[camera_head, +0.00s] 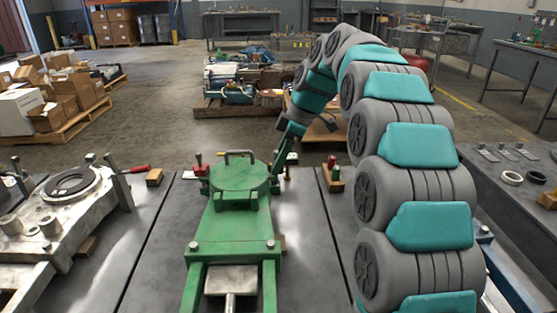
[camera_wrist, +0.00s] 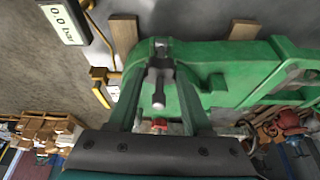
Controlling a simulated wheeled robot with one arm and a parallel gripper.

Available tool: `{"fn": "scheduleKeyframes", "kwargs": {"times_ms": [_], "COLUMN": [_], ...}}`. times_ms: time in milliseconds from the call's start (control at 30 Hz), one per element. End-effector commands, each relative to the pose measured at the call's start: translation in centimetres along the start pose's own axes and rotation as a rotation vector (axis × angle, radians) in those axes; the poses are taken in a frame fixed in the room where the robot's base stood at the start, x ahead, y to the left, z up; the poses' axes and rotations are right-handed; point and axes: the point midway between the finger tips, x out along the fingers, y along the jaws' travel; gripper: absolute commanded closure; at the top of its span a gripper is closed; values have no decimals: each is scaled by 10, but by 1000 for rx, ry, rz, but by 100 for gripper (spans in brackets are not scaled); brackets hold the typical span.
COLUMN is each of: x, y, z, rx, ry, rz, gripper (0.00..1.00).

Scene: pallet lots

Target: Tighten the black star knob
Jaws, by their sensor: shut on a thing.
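A green machine body (camera_head: 228,220) with a round lid and a bar handle stands on the dark table in the head view. My gripper (camera_head: 281,158) reaches down at the right edge of the round lid. In the wrist view, the two fingers of my gripper (camera_wrist: 160,72) close in from both sides on a small dark part with a grey rod end, which I take as the black star knob (camera_wrist: 160,64). It lies against the green body (camera_wrist: 225,80). Its star shape is not clear, as the fingers cover much of it.
A white display reading 0.0 bar (camera_wrist: 62,22) and yellow pipework (camera_wrist: 100,80) are beside the green body. A grey metal fixture (camera_head: 60,215) stands on the table at left. Small red-topped parts (camera_head: 332,170) stand close to my arm at right.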

Motion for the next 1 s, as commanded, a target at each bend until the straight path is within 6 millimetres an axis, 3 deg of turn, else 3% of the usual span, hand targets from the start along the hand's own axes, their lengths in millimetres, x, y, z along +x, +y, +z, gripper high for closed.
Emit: {"fn": "scheduleKeyframes", "kwargs": {"times_ms": [133, 533, 1000], "x": [0, 0, -1], "y": [0, -1, -3], "z": [0, 0, -1], "rx": [0, 57, 406], "ry": [0, 1, 2], "rz": [1, 27, 173], "gripper": [100, 100, 100]}}
